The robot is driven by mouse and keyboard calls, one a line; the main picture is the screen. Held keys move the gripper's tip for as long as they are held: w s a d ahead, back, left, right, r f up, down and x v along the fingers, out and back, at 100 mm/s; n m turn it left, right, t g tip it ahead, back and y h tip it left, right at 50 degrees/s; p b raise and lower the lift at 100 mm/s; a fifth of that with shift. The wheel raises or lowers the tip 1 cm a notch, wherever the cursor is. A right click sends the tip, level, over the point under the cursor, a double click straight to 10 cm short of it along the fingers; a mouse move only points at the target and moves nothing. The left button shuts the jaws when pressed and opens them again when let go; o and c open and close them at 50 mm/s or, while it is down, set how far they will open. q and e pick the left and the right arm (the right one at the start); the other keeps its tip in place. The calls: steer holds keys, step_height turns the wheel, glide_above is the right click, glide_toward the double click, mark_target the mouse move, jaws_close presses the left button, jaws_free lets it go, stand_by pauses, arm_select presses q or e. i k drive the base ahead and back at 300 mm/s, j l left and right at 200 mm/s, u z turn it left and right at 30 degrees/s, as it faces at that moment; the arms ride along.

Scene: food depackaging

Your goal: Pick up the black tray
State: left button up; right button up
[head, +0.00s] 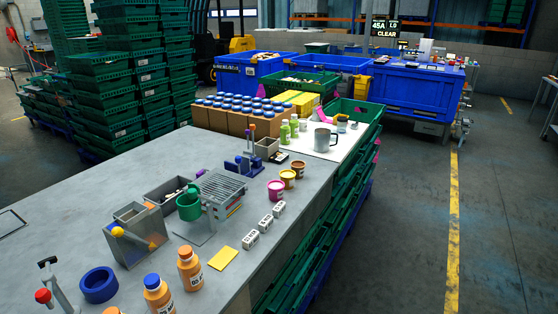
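A dark grey, open-topped tray (157,193) sits on the grey worktable, left of the green mug; it could be the black tray, but its shade reads more grey than black. Some small pale and dark items show inside it. A thin black rectangular outline (12,222) lies at the table's left edge, partly cut off by the frame. Neither my left nor my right gripper is in view.
Orange bottles (190,270) and a blue ring (99,285) are at the front. The table's left middle is mostly clear.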

mark_target(278, 158)
steer(key=i+l+u, duration=0.15)
steer(key=i+l, duration=0.25)
steer(key=i+l+u, duration=0.15)
steer(key=i+l, duration=0.25)
steer(key=l, duration=0.25)
